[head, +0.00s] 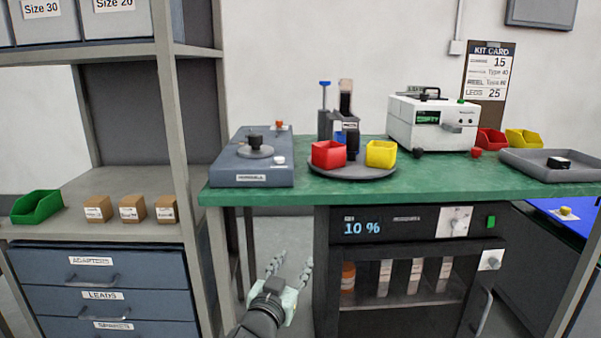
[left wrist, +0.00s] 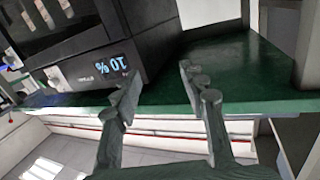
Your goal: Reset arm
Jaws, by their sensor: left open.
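My left gripper (head: 287,268) is in the lower middle of the head view, below the bench's front edge, between the shelf unit and the cabinet with the 10 % display. Its fingers are apart with nothing between them. In the left wrist view the two fingers (left wrist: 160,100) are spread, with the green bench (left wrist: 235,62) beyond them and the 10 % display (left wrist: 100,72) to the left. My right gripper is in neither view.
The green bench (head: 440,181) carries a grey-blue device (head: 262,178), a round tray (head: 350,172) with coloured bins, and a white instrument (head: 400,125). Below is the dark cabinet (head: 395,310). The shelf unit (head: 178,110) with drawers (head: 130,280) stands left.

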